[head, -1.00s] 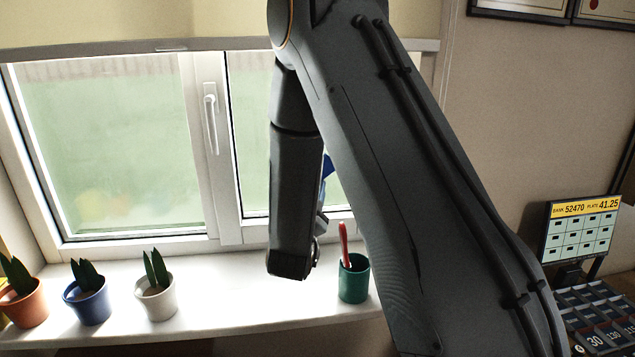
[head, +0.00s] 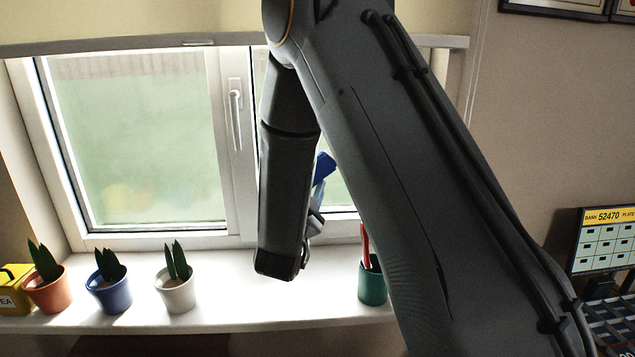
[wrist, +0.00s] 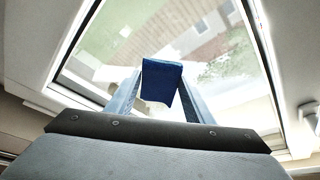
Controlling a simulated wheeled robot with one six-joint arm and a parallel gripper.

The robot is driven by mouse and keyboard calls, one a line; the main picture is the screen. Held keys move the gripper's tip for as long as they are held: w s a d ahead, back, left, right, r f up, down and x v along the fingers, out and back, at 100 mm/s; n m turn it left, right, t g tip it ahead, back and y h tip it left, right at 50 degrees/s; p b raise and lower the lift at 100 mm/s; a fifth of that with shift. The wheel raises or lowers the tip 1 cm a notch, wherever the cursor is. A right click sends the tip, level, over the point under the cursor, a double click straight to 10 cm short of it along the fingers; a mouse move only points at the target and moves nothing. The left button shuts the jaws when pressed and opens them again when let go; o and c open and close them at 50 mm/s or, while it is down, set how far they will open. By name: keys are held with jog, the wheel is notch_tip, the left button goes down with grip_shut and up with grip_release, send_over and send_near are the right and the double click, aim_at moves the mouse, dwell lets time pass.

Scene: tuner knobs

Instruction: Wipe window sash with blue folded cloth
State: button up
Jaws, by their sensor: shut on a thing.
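The blue folded cloth (head: 324,168) shows past the right side of my arm, in front of the right pane. It also shows in the wrist view (wrist: 160,82), held between two light blue-grey fingers. My gripper (head: 317,190) is shut on it; its fingertips show in the wrist view (wrist: 161,70). The window has white sash frames; the left sash (head: 160,239) is in plain view. The right sash (head: 344,214) is partly hidden by my arm. Glass fills the view behind the cloth in the wrist view. I cannot tell whether the cloth touches it.
Terracotta (head: 48,294), blue (head: 109,297) and white (head: 176,292) plant pots stand on the white sill (head: 235,290). A yellow box (head: 14,292) is at its left end. A green cup (head: 372,286) with a red item stands right. The sill between white pot and cup is clear.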

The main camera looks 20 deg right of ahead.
aim_at(333, 167)
jog(key=shift+s+d+r, duration=0.15)
jog(key=shift+d+r, duration=1)
jog(key=shift+d, duration=0.15)
jog(key=s+d+b, duration=0.1)
jog(key=d, duration=0.6)
jog(key=shift+s+d, duration=0.2)
jog(key=shift+s, duration=0.05)
dwell(0.7)
jog(key=shift+a, duration=0.1)
jog(key=shift+w+a+r+b, duration=0.1)
jog(key=shift+w+a+b, duration=0.15)
jog(key=shift+a, duration=0.45)
jog(key=shift+w+a+f+b, duration=0.1)
jog(key=shift+a+b, duration=0.1)
jog(key=shift+a, duration=0.5)
jog(key=shift+w+a+r+b, duration=0.1)
jog(key=shift+w+a+b, duration=0.15)
jog(key=shift+a, duration=0.45)
jog(key=w+a+b, duration=0.1)
jog(key=a, duration=0.6)
jog(key=shift+a+b, duration=0.25)
jog(key=shift+b, duration=0.05)
